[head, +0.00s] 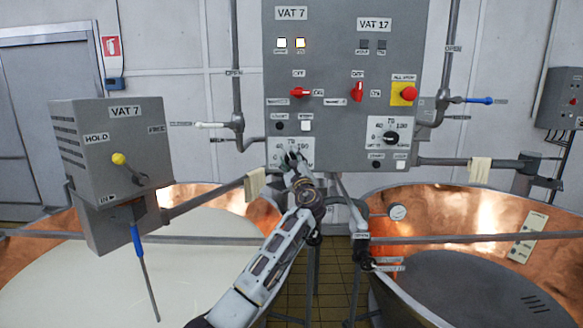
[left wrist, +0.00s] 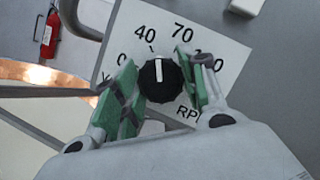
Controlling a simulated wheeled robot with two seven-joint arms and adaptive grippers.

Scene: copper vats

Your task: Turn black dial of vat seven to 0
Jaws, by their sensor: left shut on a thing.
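The left half of the grey control panel (head: 345,60) is labelled VAT 7. Its black dial sits on a white scale plate (head: 306,143) at the panel's lower left and is largely hidden by my left gripper (head: 292,156) in the head view. In the left wrist view the round black dial (left wrist: 160,80) shows clearly, its white pointer line standing between 40 and 70, a little nearer 40. The green-padded fingers of my left gripper (left wrist: 158,92) are on either side of the dial, shut on it. My right gripper is not in view.
A similar black dial (head: 390,138) belongs to VAT 17, below a red stop button (head: 409,93). Red switches (head: 300,92) sit above the left dial. A VAT 7 box (head: 85,150) stands left. Copper vats (head: 540,270) and rails lie below.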

